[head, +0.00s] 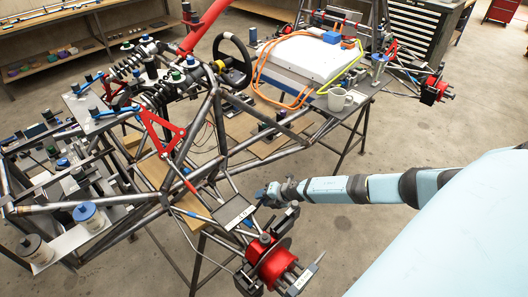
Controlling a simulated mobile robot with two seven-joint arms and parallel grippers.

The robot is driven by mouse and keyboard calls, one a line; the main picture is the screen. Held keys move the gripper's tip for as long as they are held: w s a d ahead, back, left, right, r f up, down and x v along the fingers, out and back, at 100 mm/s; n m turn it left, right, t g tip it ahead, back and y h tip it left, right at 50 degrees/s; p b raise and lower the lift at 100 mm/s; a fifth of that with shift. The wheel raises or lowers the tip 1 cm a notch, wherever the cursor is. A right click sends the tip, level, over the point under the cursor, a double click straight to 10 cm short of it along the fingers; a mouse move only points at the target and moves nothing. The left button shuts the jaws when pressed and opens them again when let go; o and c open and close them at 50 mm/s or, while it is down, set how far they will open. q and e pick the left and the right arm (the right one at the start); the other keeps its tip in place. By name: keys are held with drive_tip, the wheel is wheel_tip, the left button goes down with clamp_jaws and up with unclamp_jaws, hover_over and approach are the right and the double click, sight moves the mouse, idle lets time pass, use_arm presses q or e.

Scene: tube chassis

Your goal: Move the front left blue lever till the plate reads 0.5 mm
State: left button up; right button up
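A small dark plate (233,212) with pale characters lies at the front corner of the tube chassis. Its reading is too small to make out. A short blue piece (249,222), perhaps the blue lever, shows just beyond the plate's right edge, above the red hub (272,264). My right gripper (266,195) is to the right of the plate, at the end of my arm from the right. It appears close to the chassis corner; I cannot tell whether it touches anything. Its fingers are too small to show open or shut. My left gripper is out of view.
Steel tubes of the chassis (95,206) fill the left and middle. A brake disc and studs sit at the red hub. Bare concrete floor (430,135) lies to the right.

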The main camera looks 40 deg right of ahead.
wheel_tip(320, 180, up, 20)
drive_tip(key=p, duration=0.5)
